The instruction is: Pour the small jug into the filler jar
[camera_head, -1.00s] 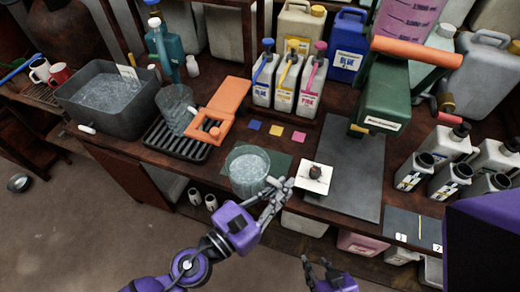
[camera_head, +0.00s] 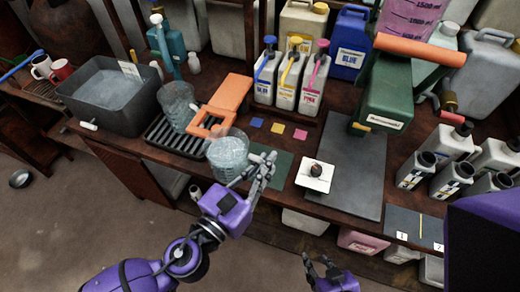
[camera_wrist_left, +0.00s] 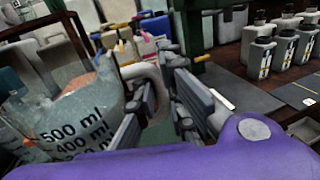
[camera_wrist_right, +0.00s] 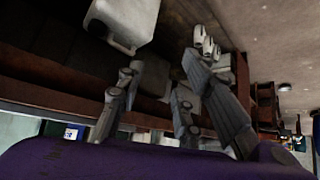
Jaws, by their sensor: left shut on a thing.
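A clear measuring jug (camera_head: 227,155) with pale, cloudy contents is at the front of the bench, left of the dark green mat. My left gripper (camera_head: 260,172) is shut on its handle (camera_wrist_left: 145,72). The jug looks upright and raised, and its 400 and 500 ml marks show in the left wrist view. A second clear vessel (camera_head: 177,104) stands on the black drip rack. A pink graduated vessel (camera_head: 408,16) is at the top right, partly cut off. I cannot tell which is the filler jar. My right gripper (camera_head: 325,270) is open and empty below the bench front.
An orange stand (camera_head: 222,97) is behind the jug and a grey tub (camera_head: 105,92) is left. Colour bottles (camera_head: 288,80) stand behind. A green machine (camera_head: 390,92) and a white tile (camera_head: 315,176) are right. The dark mat (camera_head: 276,165) is partly clear.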

